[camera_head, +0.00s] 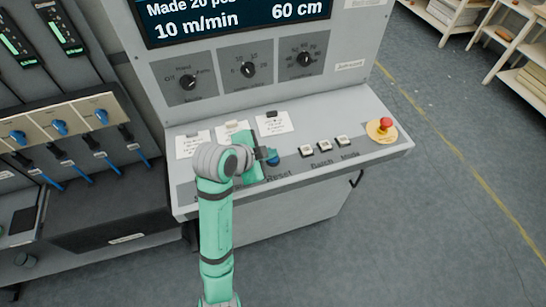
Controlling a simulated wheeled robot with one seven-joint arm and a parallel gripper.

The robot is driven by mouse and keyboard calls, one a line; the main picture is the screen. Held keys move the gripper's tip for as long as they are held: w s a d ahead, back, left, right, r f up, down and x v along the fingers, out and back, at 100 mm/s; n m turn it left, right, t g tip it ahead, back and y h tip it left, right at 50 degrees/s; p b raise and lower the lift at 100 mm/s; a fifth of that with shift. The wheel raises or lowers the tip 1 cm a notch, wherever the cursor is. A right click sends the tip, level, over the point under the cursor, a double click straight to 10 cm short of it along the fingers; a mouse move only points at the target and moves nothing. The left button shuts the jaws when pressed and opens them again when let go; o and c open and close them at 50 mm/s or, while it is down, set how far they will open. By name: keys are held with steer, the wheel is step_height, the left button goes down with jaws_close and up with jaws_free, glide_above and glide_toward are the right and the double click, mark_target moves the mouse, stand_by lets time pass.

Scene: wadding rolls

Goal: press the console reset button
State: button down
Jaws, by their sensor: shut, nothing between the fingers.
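A grey console (330,185) with a sloped front panel stands ahead of me. The blue reset button (275,161) is on this panel, just above the printed word "Reset". My green and grey arm reaches over the panel's front edge. My gripper (269,154) is shut and empty, with its dark fingertips right at the blue button. The fingers partly cover the button. I cannot tell whether they touch it or whether the button is pushed in.
Several pale buttons (324,146) sit to the right, then a red emergency stop (386,124) on a yellow disc. Above are three dials (247,70) and a display (240,15). Paper labels (275,122) lie behind the gripper. Blue-knobbed equipment (60,128) stands left.

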steer(key=shift+f, duration=0.4)
stand_by(0.5)
steer(key=shift+r, duration=0.15)
steer(key=shift+d+r, duration=0.15)
steer(key=shift+r, duration=0.55)
steer(key=shift+r, duration=0.1)
